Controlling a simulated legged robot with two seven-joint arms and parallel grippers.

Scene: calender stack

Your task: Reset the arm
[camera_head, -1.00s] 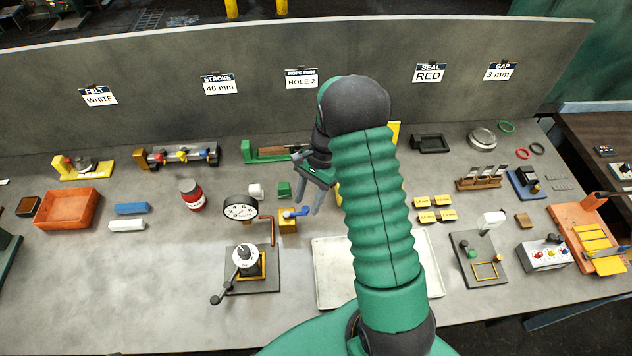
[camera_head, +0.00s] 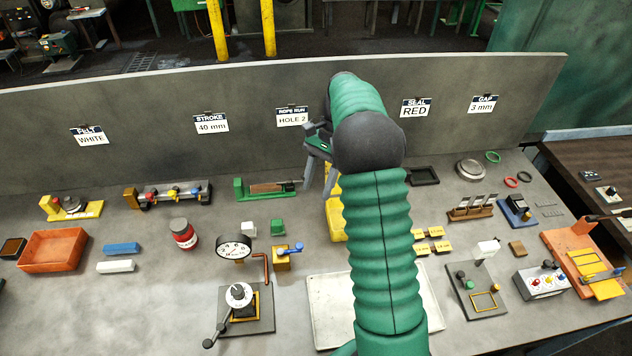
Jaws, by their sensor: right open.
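My right arm rises through the middle of the head view, green and ribbed with a dark joint. My right gripper (camera_head: 318,176) hangs left of that joint, above the far part of the bench. Its grey fingers are apart, with nothing seen between them. A yellow thing (camera_head: 335,215) stands behind the arm and is partly hidden by it. A green fixture (camera_head: 262,190) with a brown block lies just left of the gripper. My left gripper is not in view.
The grey bench holds an orange bin (camera_head: 55,251), a pressure gauge (camera_head: 234,247), a crank device (camera_head: 240,298) and a white tray (camera_head: 325,312) partly behind my arm. A grey back panel (camera_head: 250,155) carries labels such as "ROPE RUN HOLE 2". The front left of the bench is clear.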

